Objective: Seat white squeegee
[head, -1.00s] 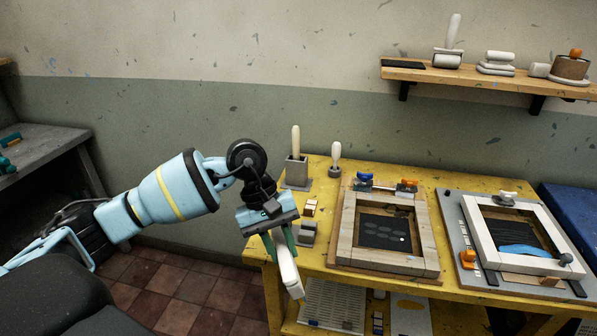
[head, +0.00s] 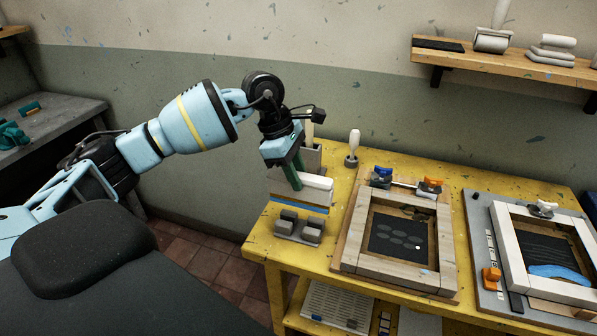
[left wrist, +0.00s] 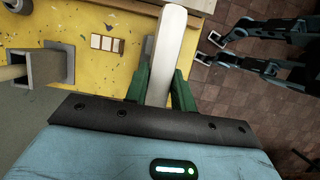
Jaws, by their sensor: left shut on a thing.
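My left gripper (head: 291,172) points down with its green fingers shut on the white squeegee (head: 314,184). The squeegee is a long white bar with a blue and tan lower edge, held roughly level. In the head view it appears just above or behind the grey holder (head: 299,228), a base with several upright blocks at the table's left end. I cannot tell whether they touch. In the left wrist view the white bar (left wrist: 166,55) runs between the green fingers, and the gripper body hides its near end. My right gripper is not seen.
The yellow table (head: 343,186) carries a grey box holder (head: 313,155) behind the gripper and a white-handled tool (head: 353,146). A wooden-framed screen (head: 349,252) and a white-framed screen (head: 511,238) lie to the right. Floor is open left of the table.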

